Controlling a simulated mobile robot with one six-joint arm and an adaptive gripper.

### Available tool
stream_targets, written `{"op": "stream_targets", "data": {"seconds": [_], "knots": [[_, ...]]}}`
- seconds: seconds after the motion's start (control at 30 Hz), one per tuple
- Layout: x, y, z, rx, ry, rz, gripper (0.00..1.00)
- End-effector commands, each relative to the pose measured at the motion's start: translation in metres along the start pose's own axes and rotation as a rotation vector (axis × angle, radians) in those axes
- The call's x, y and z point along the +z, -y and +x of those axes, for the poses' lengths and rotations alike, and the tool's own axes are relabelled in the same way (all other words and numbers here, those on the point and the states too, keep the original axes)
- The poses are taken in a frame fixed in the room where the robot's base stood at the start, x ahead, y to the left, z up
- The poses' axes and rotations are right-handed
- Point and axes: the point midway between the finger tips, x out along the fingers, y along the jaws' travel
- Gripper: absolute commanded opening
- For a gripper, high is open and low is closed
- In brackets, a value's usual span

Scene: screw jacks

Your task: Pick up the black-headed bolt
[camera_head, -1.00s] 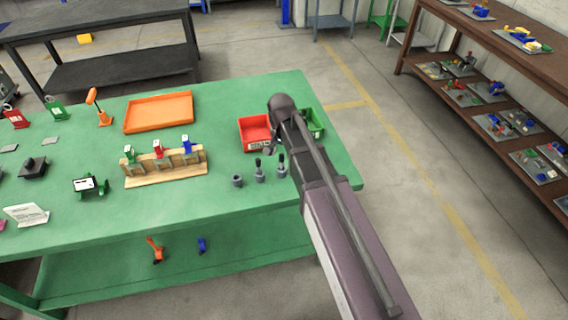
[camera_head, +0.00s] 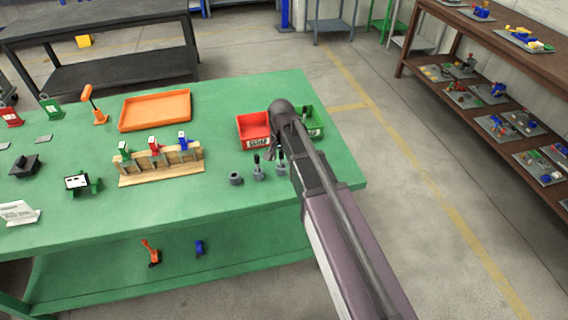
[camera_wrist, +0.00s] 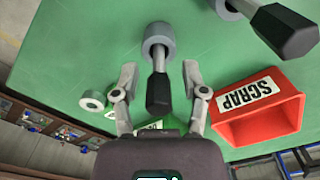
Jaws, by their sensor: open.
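A black-headed bolt (camera_wrist: 158,95) stands upright in a round grey collar (camera_wrist: 157,40) in the wrist view. Its thin grey shank shows between head and collar. My gripper (camera_wrist: 159,68) is open, with one finger on each side of this bolt and a gap on both sides. A second black-headed bolt (camera_wrist: 290,32) in a collar is at the top right. In the head view the two bolts, nearer one (camera_head: 281,156) and other (camera_head: 258,162), stand side by side on the green table (camera_head: 215,205). My arm hides most of the gripper there.
A red bin (camera_wrist: 262,112) labelled SCRAP is close to the right finger. A green bin (camera_head: 313,122) is partly hidden by my arm. An empty grey collar (camera_head: 235,178) and a wooden rack (camera_head: 162,172) are further left.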

Motion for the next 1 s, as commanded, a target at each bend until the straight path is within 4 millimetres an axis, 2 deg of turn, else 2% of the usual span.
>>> {"op": "stream_targets", "data": {"seconds": [0.67, 0.8, 0.87, 1.0], "knots": [[0.0002, 0.0002, 0.0023, 0.0, 0.0, 0.0, 0.57], [0.0002, 0.0002, 0.0023, 0.0, 0.0, 0.0, 0.15], [0.0002, 0.0002, 0.0023, 0.0, 0.0, 0.0, 0.0], [0.0002, 0.0002, 0.0023, 0.0, 0.0, 0.0, 0.0]]}}
